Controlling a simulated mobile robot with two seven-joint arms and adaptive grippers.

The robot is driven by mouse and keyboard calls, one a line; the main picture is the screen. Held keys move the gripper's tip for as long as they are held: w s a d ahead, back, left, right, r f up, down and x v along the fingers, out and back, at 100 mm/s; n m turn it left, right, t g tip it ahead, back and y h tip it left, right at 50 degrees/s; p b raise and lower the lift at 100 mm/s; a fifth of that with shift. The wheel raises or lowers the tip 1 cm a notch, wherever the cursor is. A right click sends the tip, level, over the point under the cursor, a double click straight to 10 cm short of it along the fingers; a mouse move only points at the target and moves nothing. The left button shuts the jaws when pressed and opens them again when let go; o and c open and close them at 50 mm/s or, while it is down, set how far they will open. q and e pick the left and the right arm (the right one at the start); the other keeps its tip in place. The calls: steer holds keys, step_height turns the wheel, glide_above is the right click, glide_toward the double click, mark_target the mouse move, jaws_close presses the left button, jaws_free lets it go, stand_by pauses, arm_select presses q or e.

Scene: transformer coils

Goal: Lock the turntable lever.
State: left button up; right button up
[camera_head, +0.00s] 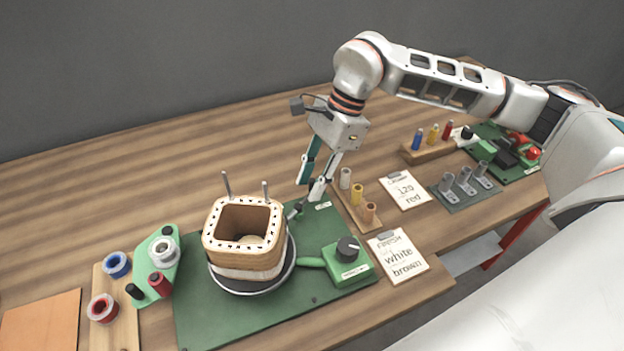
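The turntable (253,286) is a dark round plate with a pale rim on a green base board (215,317). A square wooden coil former (243,258) with two upright metal pins stands on it. A small dark lever (294,211) sticks up at the turntable's back right, near a small white label. My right gripper (309,190) points down just above and right of this lever. Its fingers are apart, and I see nothing between them; whether a fingertip touches the lever I cannot tell. My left gripper is out of view.
A green block with a black knob (347,248) sits right of the turntable. A wooden rack with several spools (357,208) stands close right of my gripper. Note cards (398,257) lie further right. A green spool holder (158,262) stands left. The back left table is clear.

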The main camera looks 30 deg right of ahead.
steer(key=v, duration=1.2)
stand_by(0.4)
